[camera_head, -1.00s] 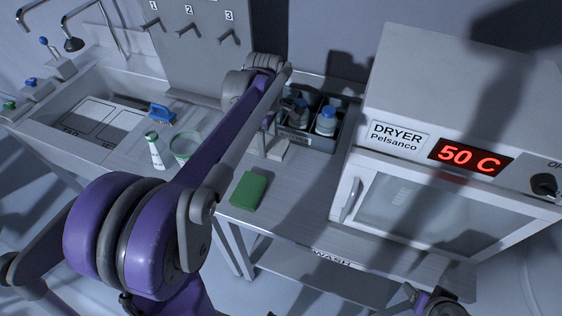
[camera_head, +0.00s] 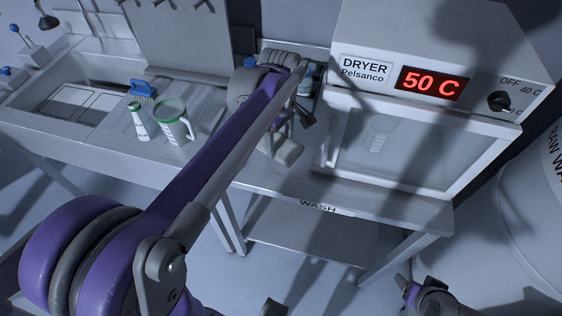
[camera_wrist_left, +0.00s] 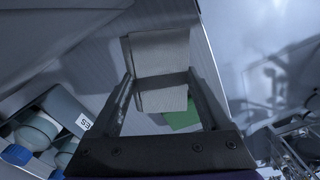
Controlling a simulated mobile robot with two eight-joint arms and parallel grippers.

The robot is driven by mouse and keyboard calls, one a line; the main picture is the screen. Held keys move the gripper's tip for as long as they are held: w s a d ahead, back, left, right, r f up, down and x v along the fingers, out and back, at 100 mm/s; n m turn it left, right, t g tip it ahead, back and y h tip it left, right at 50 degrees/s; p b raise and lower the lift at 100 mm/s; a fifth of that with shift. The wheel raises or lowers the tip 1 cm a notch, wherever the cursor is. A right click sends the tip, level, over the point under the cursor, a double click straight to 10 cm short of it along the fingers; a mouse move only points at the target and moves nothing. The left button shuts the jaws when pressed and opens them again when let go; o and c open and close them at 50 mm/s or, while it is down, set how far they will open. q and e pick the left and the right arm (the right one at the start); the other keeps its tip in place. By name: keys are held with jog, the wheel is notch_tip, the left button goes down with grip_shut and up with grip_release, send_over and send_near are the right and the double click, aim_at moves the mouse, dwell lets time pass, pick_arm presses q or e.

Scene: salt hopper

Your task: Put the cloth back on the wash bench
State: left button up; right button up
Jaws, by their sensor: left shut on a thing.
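My left gripper (camera_head: 272,140) is over the wash bench (camera_head: 322,187), in front of the dryer's left side. It is shut on a pale grey, folded-looking piece that I take to be the cloth (camera_head: 288,152). In the left wrist view the cloth (camera_wrist_left: 160,55) sits between the two fingers (camera_wrist_left: 160,78), with part sticking out past the tips. A green pad (camera_wrist_left: 182,118) shows partly below it. I cannot tell whether the cloth touches the bench. At the lower right of the head view is the end of my right arm (camera_head: 428,298); its fingers are unclear.
The dryer (camera_head: 425,150) stands right of the gripper. A crate with blue-capped bottles (camera_wrist_left: 38,132) is close by. A jug (camera_head: 174,125), a white bottle (camera_head: 138,120) and a blue brush (camera_head: 143,91) stand left, near the sink (camera_head: 70,105). The bench's front strip looks clear.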

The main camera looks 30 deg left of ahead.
aim_at(280, 156)
pick_arm(q)
notch_tip(280, 156, down, 2)
jog(key=shift+w+a+f, duration=0.1)
jog(key=shift+f, duration=2.2)
jog(key=shift+f, duration=0.1)
